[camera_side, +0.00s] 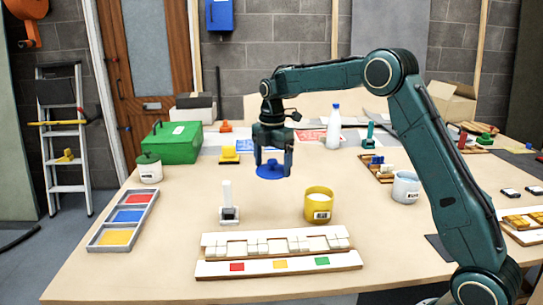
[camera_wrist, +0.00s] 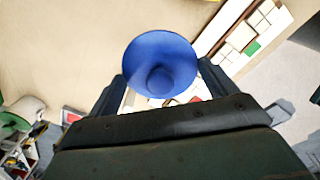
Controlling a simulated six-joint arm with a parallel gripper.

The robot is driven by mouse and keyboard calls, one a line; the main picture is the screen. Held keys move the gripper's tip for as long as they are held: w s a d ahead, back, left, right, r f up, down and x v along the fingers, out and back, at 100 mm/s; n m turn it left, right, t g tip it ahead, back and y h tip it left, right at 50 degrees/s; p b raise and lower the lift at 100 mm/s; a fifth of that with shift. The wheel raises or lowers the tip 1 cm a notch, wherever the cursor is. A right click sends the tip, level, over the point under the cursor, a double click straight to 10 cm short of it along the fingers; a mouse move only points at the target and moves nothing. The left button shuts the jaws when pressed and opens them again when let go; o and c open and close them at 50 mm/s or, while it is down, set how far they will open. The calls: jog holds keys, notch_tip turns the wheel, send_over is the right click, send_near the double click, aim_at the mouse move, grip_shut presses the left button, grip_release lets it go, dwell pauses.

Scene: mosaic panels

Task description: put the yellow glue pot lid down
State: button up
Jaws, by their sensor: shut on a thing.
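My gripper (camera_side: 272,168) is shut on a blue round lid (camera_side: 268,173) with a knob. The lid fills the space between my fingers in the wrist view (camera_wrist: 160,58). I see no yellow lid; the lid in my gripper is blue. A yellow glue pot (camera_side: 318,207) stands uncovered on the table, with white stuff inside and a label in front. It is nearer the camera and to the right of the lid. The lid appears held over the table; its exact height is hard to tell.
A white-and-blue pot (camera_side: 405,190) stands right, a green-lidded pot (camera_side: 149,171) left. A colour tray (camera_side: 127,217), an upright white tool (camera_side: 228,205) and a mosaic panel (camera_side: 279,264) lie nearer the front. A green box (camera_side: 174,143) and white bottle (camera_side: 334,128) are behind.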

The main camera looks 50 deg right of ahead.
aim_at(272, 170)
notch_tip(272, 170, down, 11)
jog(key=shift+f, duration=0.15)
jog(key=shift+f, duration=2.1)
jog(key=shift+f, duration=0.15)
jog(key=o, duration=0.8)
notch_tip(272, 170, up, 12)
jog(key=shift+f, duration=0.25)
jog(key=shift+r, duration=0.4)
